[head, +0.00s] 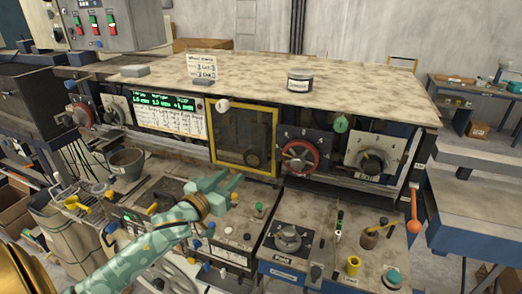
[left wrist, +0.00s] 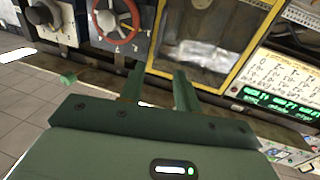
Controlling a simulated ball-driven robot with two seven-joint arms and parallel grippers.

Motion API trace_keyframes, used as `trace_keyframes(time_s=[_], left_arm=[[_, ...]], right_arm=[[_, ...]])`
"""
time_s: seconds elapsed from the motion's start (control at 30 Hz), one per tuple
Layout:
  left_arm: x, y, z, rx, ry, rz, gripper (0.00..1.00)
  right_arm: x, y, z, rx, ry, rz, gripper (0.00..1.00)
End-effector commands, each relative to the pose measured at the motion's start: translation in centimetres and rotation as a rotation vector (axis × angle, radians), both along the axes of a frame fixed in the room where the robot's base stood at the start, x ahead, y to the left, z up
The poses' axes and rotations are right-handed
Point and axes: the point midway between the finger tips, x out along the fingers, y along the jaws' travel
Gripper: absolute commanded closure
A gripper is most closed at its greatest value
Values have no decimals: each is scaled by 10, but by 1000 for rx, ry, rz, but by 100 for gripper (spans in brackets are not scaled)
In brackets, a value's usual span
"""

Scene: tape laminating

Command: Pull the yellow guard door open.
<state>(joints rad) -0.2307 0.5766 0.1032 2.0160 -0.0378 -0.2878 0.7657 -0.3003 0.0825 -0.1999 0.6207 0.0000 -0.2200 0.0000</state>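The yellow guard door (head: 240,130) is a yellow frame around a dark see-through panel, in the front of the machine under its worktop. It looks closed, flush with the front. It also shows at the top of the left wrist view (left wrist: 205,45), which is turned over. A white knob (head: 223,105) sits by its upper left corner. My left gripper (head: 230,192) is in front of and below the door in the head view, apart from it. In the left wrist view its two green fingers (left wrist: 158,90) stand apart with nothing between them. My right gripper is not in view.
A red handwheel (head: 299,157) is right of the door and a lit green display panel (head: 168,110) is left of it. The lower bench (head: 160,190) carries several knobs and a pot (head: 126,163). A dark jar (head: 300,81) stands on the worktop (head: 250,75).

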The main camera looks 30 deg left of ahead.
Motion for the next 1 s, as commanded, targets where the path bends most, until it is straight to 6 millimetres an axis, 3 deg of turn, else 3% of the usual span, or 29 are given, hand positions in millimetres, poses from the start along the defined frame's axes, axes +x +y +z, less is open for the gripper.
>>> trace_keyframes(time_s=[0.17,0.6,0.8,1.0], left_arm=[[28,0,2,-1,-5,-1,67],[133,0,1,0,-1,1,67],[155,0,-1,-1,0,0,67],[160,-1,-1,0,1,-1,67]], right_arm=[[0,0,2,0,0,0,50],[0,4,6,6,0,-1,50],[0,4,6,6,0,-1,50],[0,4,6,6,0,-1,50]])
